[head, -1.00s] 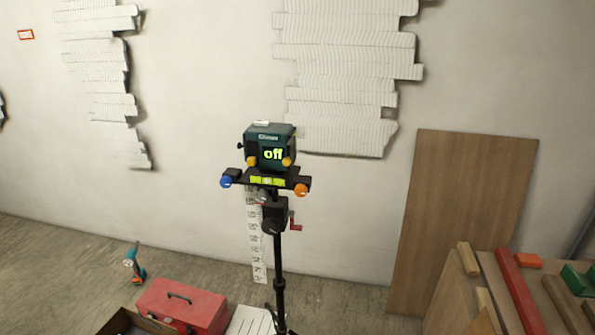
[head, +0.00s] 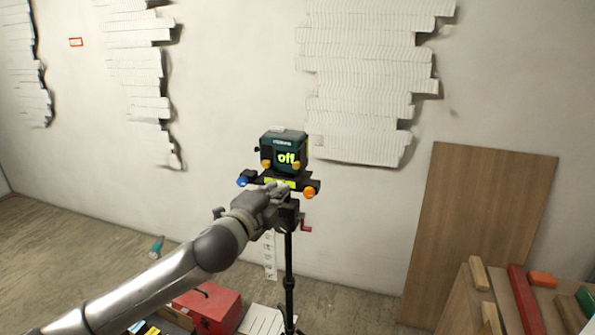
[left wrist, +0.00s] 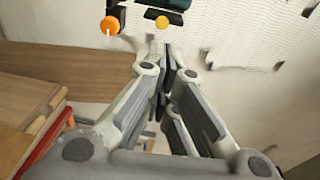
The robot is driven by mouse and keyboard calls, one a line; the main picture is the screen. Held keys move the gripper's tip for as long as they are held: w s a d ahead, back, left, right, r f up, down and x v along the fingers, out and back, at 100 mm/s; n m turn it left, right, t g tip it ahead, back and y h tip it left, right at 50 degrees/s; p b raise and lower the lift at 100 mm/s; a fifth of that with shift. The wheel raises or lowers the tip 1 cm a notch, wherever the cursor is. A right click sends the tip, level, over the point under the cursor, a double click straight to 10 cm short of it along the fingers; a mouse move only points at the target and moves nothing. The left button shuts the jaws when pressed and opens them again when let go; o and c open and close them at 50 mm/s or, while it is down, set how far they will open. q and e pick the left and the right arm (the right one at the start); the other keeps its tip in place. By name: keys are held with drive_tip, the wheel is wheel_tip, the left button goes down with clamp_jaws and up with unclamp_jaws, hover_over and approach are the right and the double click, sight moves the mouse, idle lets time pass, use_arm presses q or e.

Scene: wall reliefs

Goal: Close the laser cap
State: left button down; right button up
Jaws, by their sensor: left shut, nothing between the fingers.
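The dark green laser unit (head: 284,148) stands on a black tripod (head: 289,270). Its front display reads "off", with a yellow knob (head: 266,164) at the left and another (head: 296,165) at the right. A pale piece lies on top; I cannot tell which part is the cap. My left gripper (head: 283,190) is in front of the mount just below the laser and covers part of it. In the left wrist view its fingers (left wrist: 167,66) are shut and empty, below a yellow knob (left wrist: 162,22) and the laser's dark lower edge (left wrist: 165,4). My right gripper is out of view.
An orange knob (head: 309,192) and a blue knob (head: 242,182) stick out from the mount's ends. A wooden board (head: 480,230) leans on the wall at right. A red toolbox (head: 215,308) sits on the floor below my arm.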

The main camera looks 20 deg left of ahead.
use_arm(q)
drive_tip(key=p, duration=0.3)
approach(301, 159)
drive_tip(key=w+d, duration=0.1)
drive_tip(key=w, duration=0.1)
drive_tip(key=shift+w+d+f+p, duration=0.3)
drive_tip(key=shift+w+f, duration=0.2)
drive_tip(key=shift+w, duration=0.35)
